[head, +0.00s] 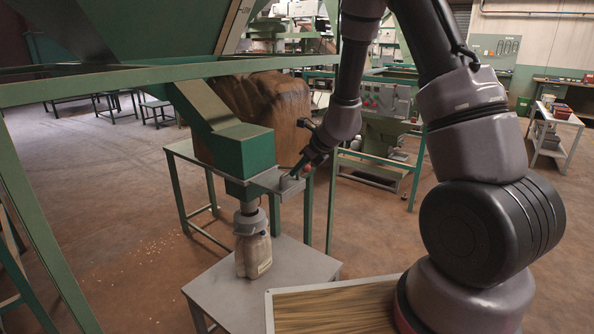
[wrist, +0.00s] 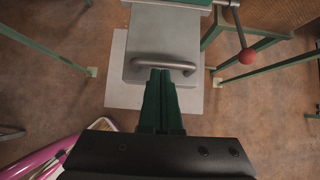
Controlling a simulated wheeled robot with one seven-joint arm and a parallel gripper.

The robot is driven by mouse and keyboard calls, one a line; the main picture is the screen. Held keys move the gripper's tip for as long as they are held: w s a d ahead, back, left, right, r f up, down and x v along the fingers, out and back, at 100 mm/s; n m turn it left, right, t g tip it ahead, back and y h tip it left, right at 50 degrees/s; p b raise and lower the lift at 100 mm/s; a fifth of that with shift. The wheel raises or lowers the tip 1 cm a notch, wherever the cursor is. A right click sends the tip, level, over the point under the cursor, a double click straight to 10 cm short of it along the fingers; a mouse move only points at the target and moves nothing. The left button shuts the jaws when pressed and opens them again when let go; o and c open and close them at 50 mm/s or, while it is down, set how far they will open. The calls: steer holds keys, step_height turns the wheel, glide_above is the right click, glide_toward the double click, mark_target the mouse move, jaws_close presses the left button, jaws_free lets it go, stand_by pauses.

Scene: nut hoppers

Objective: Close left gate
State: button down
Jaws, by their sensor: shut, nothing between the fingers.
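A green hopper chute ends in a green box (head: 247,156). A grey gate plate (head: 265,181) sticks out of the box to the right; it also shows in the wrist view (wrist: 165,30). A metal bar handle (wrist: 165,65) stands on the plate's outer end. My gripper (head: 298,172) is at that end of the plate. In the wrist view its dark green fingers (wrist: 161,76) are together and empty, tips right at the handle. I cannot tell whether they touch it. The inside of the box is hidden.
A green frame post (head: 332,170) stands behind my arm. Open floor lies at the left.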

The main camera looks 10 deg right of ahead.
glide_above(274, 179)
steer(key=shift+s, duration=0.1)
stand_by(0.4)
